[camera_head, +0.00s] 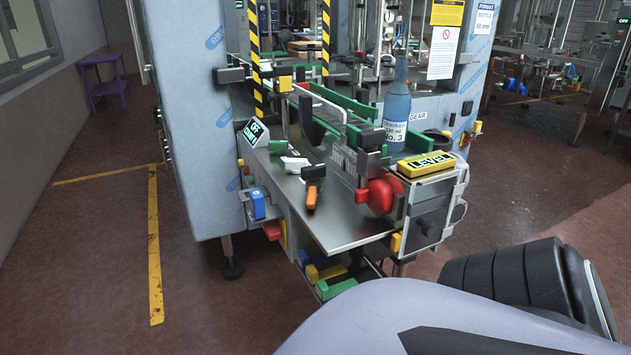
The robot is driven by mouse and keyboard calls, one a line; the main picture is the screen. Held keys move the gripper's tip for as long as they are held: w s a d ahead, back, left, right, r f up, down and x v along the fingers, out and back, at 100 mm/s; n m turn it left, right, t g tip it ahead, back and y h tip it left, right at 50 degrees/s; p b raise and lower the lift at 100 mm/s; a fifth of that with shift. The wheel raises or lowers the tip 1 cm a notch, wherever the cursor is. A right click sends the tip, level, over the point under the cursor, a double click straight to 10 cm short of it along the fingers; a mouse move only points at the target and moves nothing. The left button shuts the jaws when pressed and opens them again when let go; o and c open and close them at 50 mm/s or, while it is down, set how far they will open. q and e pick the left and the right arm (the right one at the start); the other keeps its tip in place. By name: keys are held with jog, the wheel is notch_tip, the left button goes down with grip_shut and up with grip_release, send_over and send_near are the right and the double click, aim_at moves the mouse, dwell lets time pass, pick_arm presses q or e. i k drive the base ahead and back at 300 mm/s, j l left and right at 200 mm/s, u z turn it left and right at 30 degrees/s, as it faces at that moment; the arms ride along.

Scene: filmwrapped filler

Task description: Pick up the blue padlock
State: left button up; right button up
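A small blue block with a pale upper part, which looks like the blue padlock (258,205), is at the left side of the machine. It sits just below and left of the metal worktop (345,230). Whether it hangs or is fastened there is too small to tell. Neither of my grippers shows in the head view. A pale grey-violet smooth part and a black ribbed part, probably mine, fill the lower right, well apart from the padlock.
Red (271,231) and yellow pieces sit close below the padlock. Orange-handled tool (311,196), red knob (381,194), blue bottle (396,105) and yellow level (426,165) are on or beside the worktop. Floor left of the machine is clear, with a yellow line (154,245).

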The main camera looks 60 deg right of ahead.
aim_at(258, 203)
jog(key=z, duration=1.5)
jog(key=l, duration=0.1)
jog(key=i, duration=0.05)
